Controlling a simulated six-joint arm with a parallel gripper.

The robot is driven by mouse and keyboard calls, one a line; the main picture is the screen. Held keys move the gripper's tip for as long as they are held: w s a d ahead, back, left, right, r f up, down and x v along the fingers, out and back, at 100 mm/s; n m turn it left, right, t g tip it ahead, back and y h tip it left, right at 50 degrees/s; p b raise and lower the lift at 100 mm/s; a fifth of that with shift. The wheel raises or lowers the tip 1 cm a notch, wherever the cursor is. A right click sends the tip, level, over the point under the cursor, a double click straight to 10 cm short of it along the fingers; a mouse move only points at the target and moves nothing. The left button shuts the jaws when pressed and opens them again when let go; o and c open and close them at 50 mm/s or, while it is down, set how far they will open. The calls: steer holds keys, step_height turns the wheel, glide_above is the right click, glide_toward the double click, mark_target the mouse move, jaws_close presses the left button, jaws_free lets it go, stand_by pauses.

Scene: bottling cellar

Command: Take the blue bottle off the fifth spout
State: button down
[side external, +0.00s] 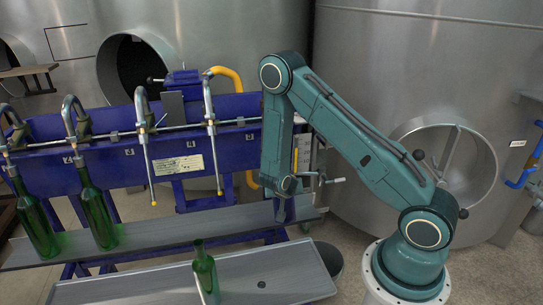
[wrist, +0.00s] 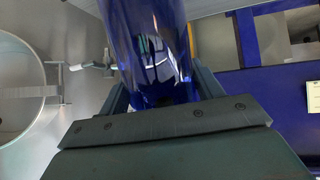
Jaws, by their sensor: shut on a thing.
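The blue bottle (wrist: 150,45) fills the upper middle of the wrist view, between the jaws of my gripper (wrist: 160,95), which are shut on it. Its top runs out of the picture. The fourth spout (side external: 210,130) and third spout (side external: 145,140) hang with no bottles.
Two green bottles (side external: 40,220) (side external: 98,208) stand on the shelf at the left under spouts. Another green bottle (side external: 206,275) stands on the front grey board (side external: 265,272), which is otherwise clear. A blue filler frame (side external: 110,160) is behind, with a steel tank (side external: 480,70) at the right.

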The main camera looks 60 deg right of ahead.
steer(key=shift+s+a+f, duration=1.55)
steer(key=shift+f, duration=3.05)
steer(key=shift+s+a+f, duration=1.5)
steer(key=shift+f, duration=3.05)
steer(key=s+a+r, duration=0.1)
steer(key=s+a, duration=0.4)
steer(key=shift+r, duration=0.4)
